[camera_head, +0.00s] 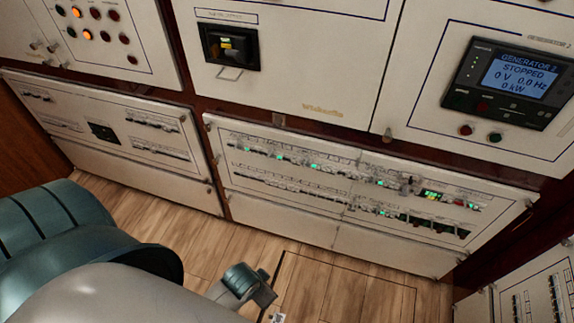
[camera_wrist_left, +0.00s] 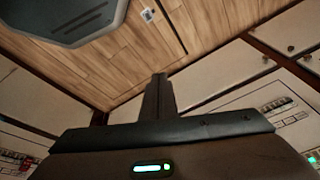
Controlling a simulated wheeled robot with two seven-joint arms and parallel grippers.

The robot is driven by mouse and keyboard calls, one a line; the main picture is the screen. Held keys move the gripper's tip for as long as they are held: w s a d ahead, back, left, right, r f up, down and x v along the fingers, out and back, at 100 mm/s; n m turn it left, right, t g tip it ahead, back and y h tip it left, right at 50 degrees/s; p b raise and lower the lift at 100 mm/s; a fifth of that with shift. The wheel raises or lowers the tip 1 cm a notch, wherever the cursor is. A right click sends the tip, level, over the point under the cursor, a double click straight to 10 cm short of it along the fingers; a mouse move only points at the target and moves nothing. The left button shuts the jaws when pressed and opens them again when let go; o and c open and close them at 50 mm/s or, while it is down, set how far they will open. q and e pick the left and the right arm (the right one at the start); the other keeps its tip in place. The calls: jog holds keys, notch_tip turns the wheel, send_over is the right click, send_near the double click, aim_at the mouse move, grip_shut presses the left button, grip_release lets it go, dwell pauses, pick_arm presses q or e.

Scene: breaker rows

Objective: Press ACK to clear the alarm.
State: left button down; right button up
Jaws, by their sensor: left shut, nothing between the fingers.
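An alarm lamp panel (camera_head: 95,30) is at the upper left of the head view. It has several small round lamps or buttons in rows; two glow orange and the others are dark or red. Its labels are too small to read, so I cannot tell which control is ACK. My left gripper (camera_wrist_left: 159,80) shows in the wrist view, its dark fingers together and empty, over the wood floor and near white panel fronts. It touches no button that I can see. I cannot make out its fingers in the head view, and my right gripper is not in view.
A generator controller (camera_head: 510,80) reads "GENERATOR 2 STOPPED", with a red and a green button below. Low breaker rows (camera_head: 340,180) have several green lights. A black breaker unit (camera_head: 230,47) sits at top centre. Wood floor (camera_head: 200,240) is open before the panels.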

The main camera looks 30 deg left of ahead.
pick_arm(q)
jog(key=w+a+r+m+t+y, duration=0.25)
jog(key=w+a+r+t, duration=0.2)
jog(key=w+r, duration=0.6)
jog(key=w+a+r+m+t+y, duration=0.1)
jog(key=w+a+r+m+t, duration=0.35)
jog(key=r, duration=1.15)
jog(key=w+a+r+m+t+y, duration=0.25)
jog(key=w+a+r, duration=0.45)
jog(key=r, duration=0.7)
jog(key=w+d+r+m+t+h, duration=0.1)
jog(key=r+m+t+h, duration=0.3)
jog(key=r+m, duration=0.6)
jog(key=w+d+r+m+t+h, duration=0.1)
jog(key=d+r+m+t+h, duration=0.2)
jog(key=r, duration=1.8)
jog(key=m+t+h, duration=0.1)
jog(key=m+t, duration=0.3)
jog(key=m, duration=0.4)
jog(key=shift+t, duration=0.35)
jog(key=w+a+b, duration=0.1)
jog(key=w+a, duration=0.1)
jog(key=w, duration=0.6)
jog(key=shift+w, duration=0.25)
